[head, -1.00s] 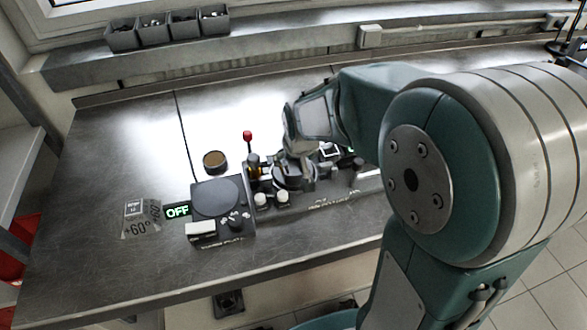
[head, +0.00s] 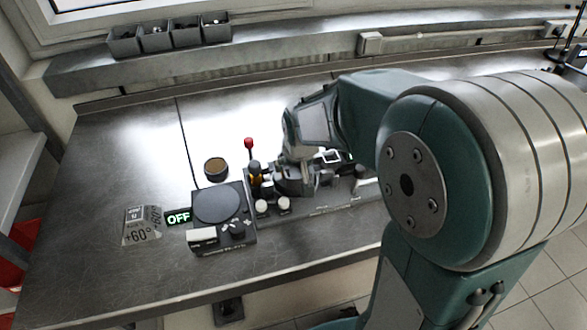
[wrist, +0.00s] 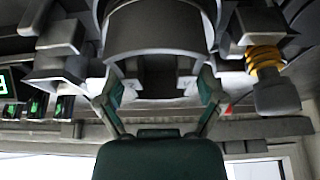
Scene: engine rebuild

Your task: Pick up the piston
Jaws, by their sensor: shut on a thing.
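The piston (wrist: 155,28) is a grey, round, hollow-looking part at the top middle of the wrist view. My gripper (wrist: 160,75) has its green-and-grey fingers on both sides of it and is shut on it. In the head view my gripper (head: 297,160) points down over the row of parts on the bench, and its fingers hide most of what it holds. I cannot tell whether the piston is clear of what lies beneath it.
A hot plate (head: 218,203) with an OFF display (head: 178,217) stands left of my gripper. A round brown-topped tin (head: 215,168), a dark-capped amber bottle (head: 254,180) and white-capped bottles (head: 283,204) are close by. The bench's left side (head: 110,180) is mostly clear.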

